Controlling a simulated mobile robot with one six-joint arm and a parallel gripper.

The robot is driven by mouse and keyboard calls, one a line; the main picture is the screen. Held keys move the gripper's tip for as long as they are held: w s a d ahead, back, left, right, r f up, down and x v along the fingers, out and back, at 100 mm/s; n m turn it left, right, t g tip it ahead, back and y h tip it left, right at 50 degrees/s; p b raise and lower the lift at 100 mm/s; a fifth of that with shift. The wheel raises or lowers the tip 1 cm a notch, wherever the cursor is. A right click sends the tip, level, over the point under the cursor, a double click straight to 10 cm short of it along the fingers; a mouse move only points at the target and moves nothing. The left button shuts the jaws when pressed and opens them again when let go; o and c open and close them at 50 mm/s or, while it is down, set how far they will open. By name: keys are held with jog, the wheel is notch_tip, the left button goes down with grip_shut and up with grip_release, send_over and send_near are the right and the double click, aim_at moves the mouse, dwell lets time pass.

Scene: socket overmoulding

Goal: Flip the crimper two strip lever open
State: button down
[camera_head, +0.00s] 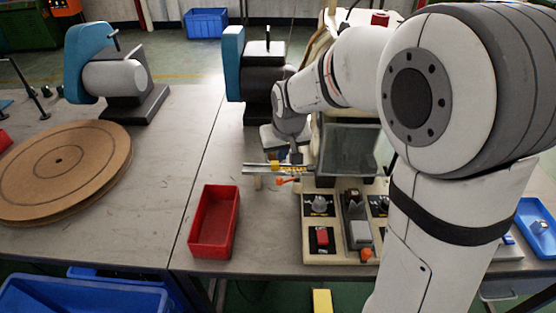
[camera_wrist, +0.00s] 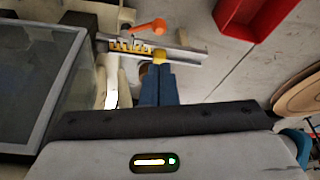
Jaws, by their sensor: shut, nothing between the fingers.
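The crimper's strip rail (camera_head: 256,168) is a narrow metal track sticking out to the left of the crimping machine (camera_head: 348,150). Yellow pieces (camera_wrist: 128,45) sit along the rail in the wrist view. An orange-tipped lever (camera_head: 286,181) juts out beside the rail; in the wrist view it is the orange handle (camera_wrist: 148,27) on the far side of the rail from my gripper. My gripper (camera_wrist: 160,62) is shut and empty, with its dark blue fingers close to the rail. Whether they touch it I cannot tell. In the head view my gripper (camera_head: 296,158) is above the rail, partly hidden.
A control panel (camera_head: 312,184) with knobs and a red button is in front of the machine. A red bin (camera_head: 213,222) stands to its left. A blue-and-black machine (camera_head: 235,65) is behind. Bare tabletop (camera_head: 165,190) lies left of the bin, beside round brown boards (camera_head: 75,165).

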dwell(0.3)
jog(key=x, duration=1)
